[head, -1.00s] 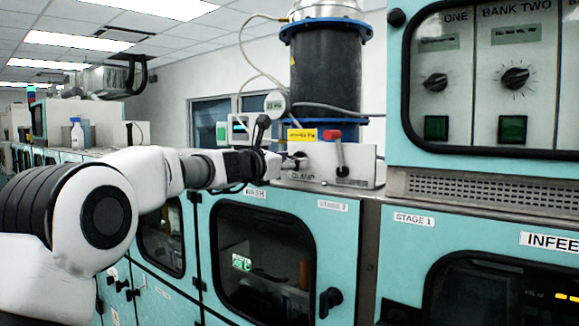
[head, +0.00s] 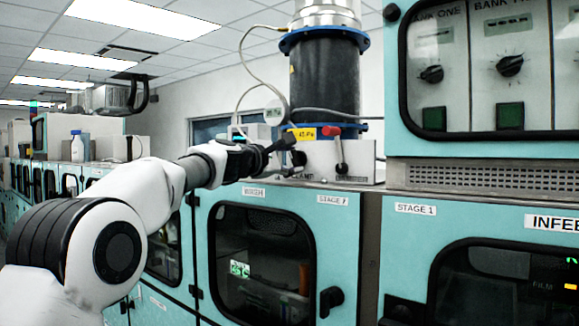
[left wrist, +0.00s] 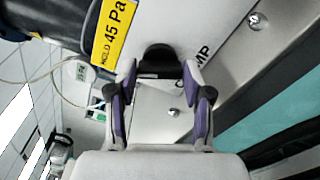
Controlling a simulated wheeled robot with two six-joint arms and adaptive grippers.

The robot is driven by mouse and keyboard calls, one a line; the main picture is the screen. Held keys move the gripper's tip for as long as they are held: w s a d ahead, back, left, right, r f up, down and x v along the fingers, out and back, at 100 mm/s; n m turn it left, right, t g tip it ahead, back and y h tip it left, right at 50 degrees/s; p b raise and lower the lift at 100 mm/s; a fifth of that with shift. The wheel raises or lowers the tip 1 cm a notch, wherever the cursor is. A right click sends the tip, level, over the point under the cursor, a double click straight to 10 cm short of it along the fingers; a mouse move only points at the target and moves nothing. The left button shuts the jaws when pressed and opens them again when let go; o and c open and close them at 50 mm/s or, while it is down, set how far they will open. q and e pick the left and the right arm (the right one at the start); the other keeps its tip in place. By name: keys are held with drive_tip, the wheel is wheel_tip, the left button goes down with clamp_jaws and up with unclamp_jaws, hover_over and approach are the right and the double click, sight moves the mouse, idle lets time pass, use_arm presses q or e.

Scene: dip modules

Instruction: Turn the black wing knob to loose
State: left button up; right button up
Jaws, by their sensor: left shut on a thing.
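The black wing knob (left wrist: 160,60) sits on the pale metal panel, beside lettering that ends in "MP". My left gripper (left wrist: 160,74) is shut on it, one purple-padded finger on each side. In the head view my left gripper (head: 289,160) reaches the panel's left part from the left. There its own body hides most of the knob, and I cannot tell the knob's exact angle. My right gripper is not in view.
A red-handled lever (head: 337,148) stands on the same panel (head: 360,152), just right of the knob. A dark blue-flanged cylinder (head: 324,82) with a yellow "45 Pa" label (head: 302,134) rises behind. Teal cabinets (head: 450,230) fill the front and right.

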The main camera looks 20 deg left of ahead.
use_arm(q)
drive_tip(key=m+b, duration=0.2)
drive_tip(key=m, duration=0.3)
drive_tip(key=shift+f, duration=0.1)
drive_tip(key=m+b, duration=0.1)
drive_tip(key=m, duration=0.2)
drive_tip(key=shift+m, duration=1.4)
drive_tip(key=shift+a+r, duration=0.1)
drive_tip(key=shift+r, duration=0.15)
drive_tip(key=o, duration=0.8)
drive_tip(key=shift+c, duration=0.2)
drive_tip(key=o, duration=0.4)
drive_tip(key=shift+w+f, duration=0.15)
drive_tip(key=shift+f, duration=0.05)
